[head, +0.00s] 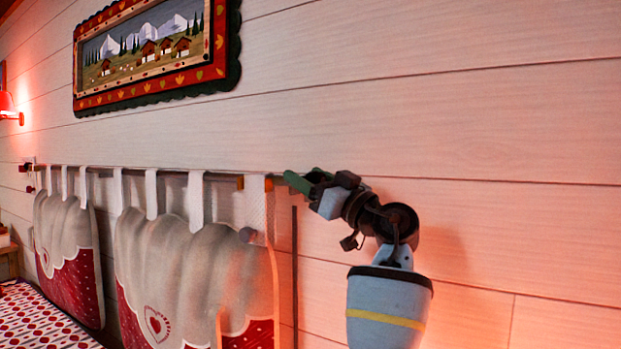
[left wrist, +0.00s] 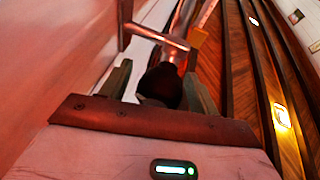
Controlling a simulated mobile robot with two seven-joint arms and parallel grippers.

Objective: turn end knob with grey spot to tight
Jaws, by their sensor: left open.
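In the left wrist view a dark, rounded end knob (left wrist: 160,84) sits at the near end of the curtain rod (left wrist: 183,22). My left gripper (left wrist: 159,88) is open, with one green finger on each side of the knob. I cannot tell whether either finger touches it. No grey spot shows on the knob's visible side. In the head view my left gripper (head: 303,181) is at the rod's right end, against the wall, and hides the knob. My right gripper is in neither view.
Grey and red fabric headboard cushions (head: 168,250) hang from the rod by loops. A framed mountain picture (head: 150,50) hangs above. The wall to the right is bare.

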